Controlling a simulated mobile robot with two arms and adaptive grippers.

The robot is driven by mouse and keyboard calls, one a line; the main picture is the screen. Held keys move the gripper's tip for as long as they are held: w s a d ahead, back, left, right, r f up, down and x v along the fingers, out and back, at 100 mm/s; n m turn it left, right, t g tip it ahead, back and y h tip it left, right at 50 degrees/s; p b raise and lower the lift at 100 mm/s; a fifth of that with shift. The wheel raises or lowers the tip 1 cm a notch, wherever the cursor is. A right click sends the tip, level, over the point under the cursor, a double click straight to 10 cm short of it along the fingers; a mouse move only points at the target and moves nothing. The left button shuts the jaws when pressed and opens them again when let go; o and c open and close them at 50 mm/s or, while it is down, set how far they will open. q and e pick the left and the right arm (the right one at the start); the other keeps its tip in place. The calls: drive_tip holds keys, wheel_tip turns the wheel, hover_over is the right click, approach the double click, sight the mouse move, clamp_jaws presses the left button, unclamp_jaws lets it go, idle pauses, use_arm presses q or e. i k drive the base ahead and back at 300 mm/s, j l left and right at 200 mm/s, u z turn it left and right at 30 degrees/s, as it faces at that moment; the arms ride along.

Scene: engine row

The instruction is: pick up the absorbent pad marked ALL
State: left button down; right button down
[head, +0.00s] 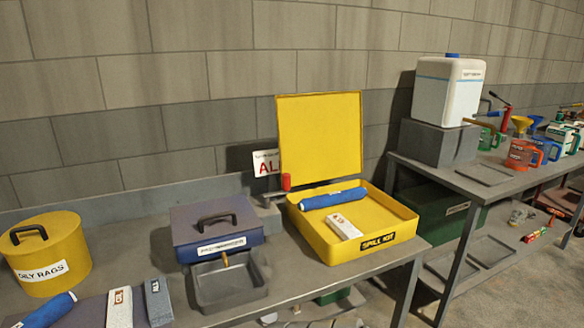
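Neither of my grippers is in view. A white pad (344,227) with small red lettering lies inside the open yellow spill kit (366,251), near its front left wall. A second white pad (119,310) with a red mark and a grey pad (159,303) with a small white label lie side by side on the bench at the bottom left. The lettering on these pads is too small to read surely, so I cannot tell which is marked ALL.
A blue roll (333,198) lies in the kit; another (47,311) lies at bottom left. A yellow OILY RAGS can (47,254), dark handled box (217,228) and grey tray (228,283) stand left of the kit. A second bench (490,183) holds a white canister (449,91).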

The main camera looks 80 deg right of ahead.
sight(159, 311)
drive_tip(key=i+j+z, duration=0.1)
drive_tip(key=z, duration=1.75)
drive_tip(key=i+j+z, duration=0.1)
drive_tip(key=j+z, duration=0.85)
drive_tip(key=j, duration=0.2)
drive_tip(key=k+j+z, duration=0.15)
drive_tip(key=j+z, duration=0.35)
drive_tip(key=k+j, duration=0.1)
drive_tip(key=j, duration=0.25)
drive_tip(key=k+j, duration=0.1)
drive_tip(key=j, duration=0.2)
drive_tip(key=k+j, duration=0.1)
drive_tip(key=j, duration=0.25)
